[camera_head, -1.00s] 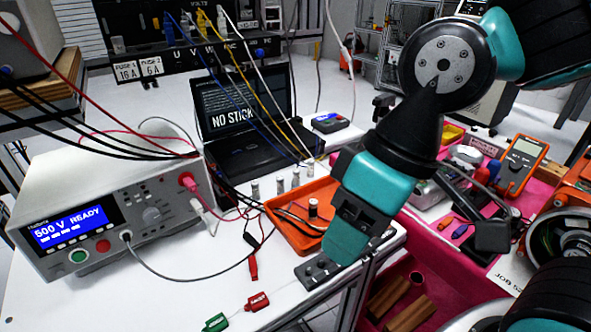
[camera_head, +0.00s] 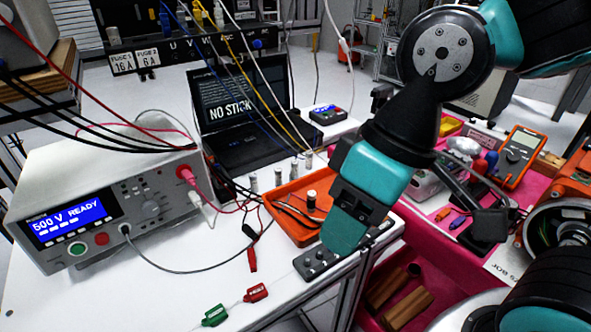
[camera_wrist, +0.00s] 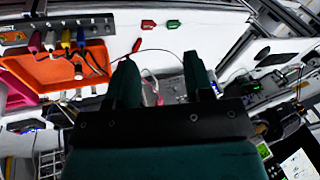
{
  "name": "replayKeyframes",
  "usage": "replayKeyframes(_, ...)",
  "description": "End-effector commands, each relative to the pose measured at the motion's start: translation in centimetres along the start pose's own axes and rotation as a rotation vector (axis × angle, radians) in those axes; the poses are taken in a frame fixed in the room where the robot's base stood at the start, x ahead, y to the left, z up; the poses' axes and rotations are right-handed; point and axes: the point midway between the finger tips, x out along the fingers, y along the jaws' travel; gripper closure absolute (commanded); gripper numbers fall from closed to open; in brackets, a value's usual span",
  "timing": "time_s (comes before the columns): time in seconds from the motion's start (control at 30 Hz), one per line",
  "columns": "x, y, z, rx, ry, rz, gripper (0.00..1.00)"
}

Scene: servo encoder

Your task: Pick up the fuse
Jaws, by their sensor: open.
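Several small light-grey cylinders that look like fuses stand upright in a row on the white table behind the orange tray; in the head view, the leftmost cylinder (camera_head: 253,184) and the rightmost cylinder (camera_head: 308,160) are apart from each other. I cannot tell which one the task means. A darker cylinder (camera_head: 312,199) stands in the orange tray (camera_head: 290,232). My gripper (camera_head: 342,238) points down over the table's right edge, to the right of the tray and away from the row. In the wrist view my gripper (camera_wrist: 160,70) is open with nothing between its fingers.
A white tester (camera_head: 110,205) with wires stands on the left. A laptop (camera_head: 240,115) is behind the cylinders. A black strip (camera_head: 318,262) lies at the table's front right edge. Red and green clips (camera_head: 256,293) lie in front. A pink bench (camera_head: 440,205) is right.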

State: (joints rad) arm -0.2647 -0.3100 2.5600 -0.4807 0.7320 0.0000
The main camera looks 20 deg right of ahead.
Motion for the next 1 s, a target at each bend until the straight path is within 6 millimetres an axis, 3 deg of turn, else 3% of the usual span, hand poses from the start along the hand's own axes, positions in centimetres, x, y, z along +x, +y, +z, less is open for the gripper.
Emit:
replayKeyframes(0.17, 0.3, 0.4, -0.7, 0.058, 0.011, -0.018, 0.48)
replayKeyframes(0.27, 1.4, 1.4, -2.6, 0.228, 0.041, -0.073, 0.48)
replayKeyframes(0.37, 2.9, 3.7, -5.5, 0.520, 0.098, -0.175, 0.48)
replayKeyframes(0.5, 4.8, 8.6, -9.4, 1.027, 0.190, -0.378, 0.48)
replayKeyframes(0.67, 6.4, 16.1, -11.9, 1.638, 0.287, -0.672, 0.48)
replayKeyframes(0.8, 7.5, 23.3, -11.7, 2.131, 0.360, -0.969, 0.48)
replayKeyframes(0.9, 8.1, 27.4, -10.7, 2.391, 0.399, -1.166, 0.48)
replayKeyframes(1.0, 8.5, 30.1, -9.6, 2.555, 0.425, -1.311, 0.48)
